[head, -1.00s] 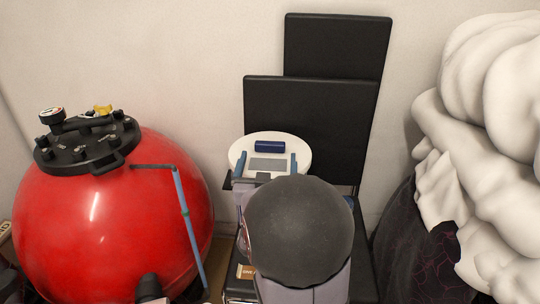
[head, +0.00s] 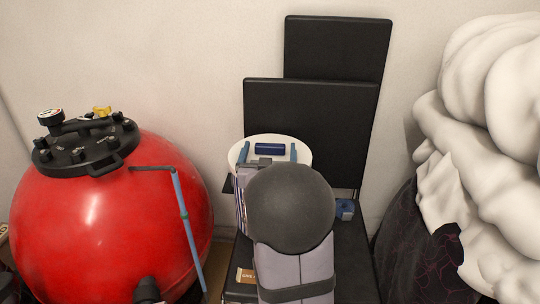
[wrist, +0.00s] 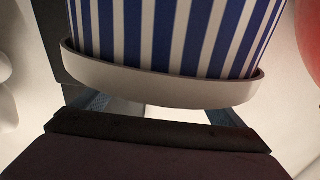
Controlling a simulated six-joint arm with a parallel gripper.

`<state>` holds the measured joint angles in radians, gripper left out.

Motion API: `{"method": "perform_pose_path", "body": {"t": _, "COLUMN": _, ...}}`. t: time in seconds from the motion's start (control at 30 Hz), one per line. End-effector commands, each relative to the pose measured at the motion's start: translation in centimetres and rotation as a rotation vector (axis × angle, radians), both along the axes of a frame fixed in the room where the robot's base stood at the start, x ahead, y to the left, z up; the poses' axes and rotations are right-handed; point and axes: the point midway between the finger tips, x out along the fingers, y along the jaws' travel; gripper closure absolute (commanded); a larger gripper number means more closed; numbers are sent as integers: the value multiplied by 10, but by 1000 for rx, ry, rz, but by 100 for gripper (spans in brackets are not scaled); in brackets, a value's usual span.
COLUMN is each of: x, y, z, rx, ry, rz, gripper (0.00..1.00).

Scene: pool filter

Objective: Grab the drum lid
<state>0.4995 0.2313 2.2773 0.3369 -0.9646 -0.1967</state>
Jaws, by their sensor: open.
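The drum lid (head: 300,158) is a round white disc with a dark blue bar handle (head: 269,149) across its middle. It sits behind my arm in the head view, its near part hidden. My gripper (head: 269,155) is open, with one blue finger on each side of the handle; whether they touch it I cannot tell. In the wrist view the lid's white rim (wrist: 160,93) crosses the frame beside the blue-and-white striped drum (wrist: 165,35). My fingers flank empty space (wrist: 155,112) there, their tips hidden behind the rim.
A red spherical filter tank (head: 95,220) with a black top (head: 85,150) stands left. Black panels (head: 310,120) rise behind the lid. White folded bedding (head: 490,120) is piled at the right. A small blue object (head: 344,209) lies right of my arm.

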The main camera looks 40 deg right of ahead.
Motion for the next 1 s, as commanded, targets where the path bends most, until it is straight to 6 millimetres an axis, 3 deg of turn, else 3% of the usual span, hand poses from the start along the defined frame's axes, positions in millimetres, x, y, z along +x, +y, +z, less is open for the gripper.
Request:
{"method": "perform_pose_path", "body": {"t": 0.2, "x": 0, "y": 0, "z": 0, "rx": 0, "ry": 0, "rz": 0, "gripper": 10}}
{"method": "perform_pose_path", "body": {"t": 0.4, "x": 0, "y": 0, "z": 0, "rx": 0, "ry": 0, "rz": 0, "gripper": 53}}
{"method": "perform_pose_path", "body": {"t": 0.77, "x": 0, "y": 0, "z": 7, "rx": -2, "ry": -2, "rz": 0, "gripper": 53}}
{"method": "perform_pose_path", "body": {"t": 1.0, "x": 0, "y": 0, "z": 40, "rx": -3, "ry": -5, "rz": 0, "gripper": 53}}
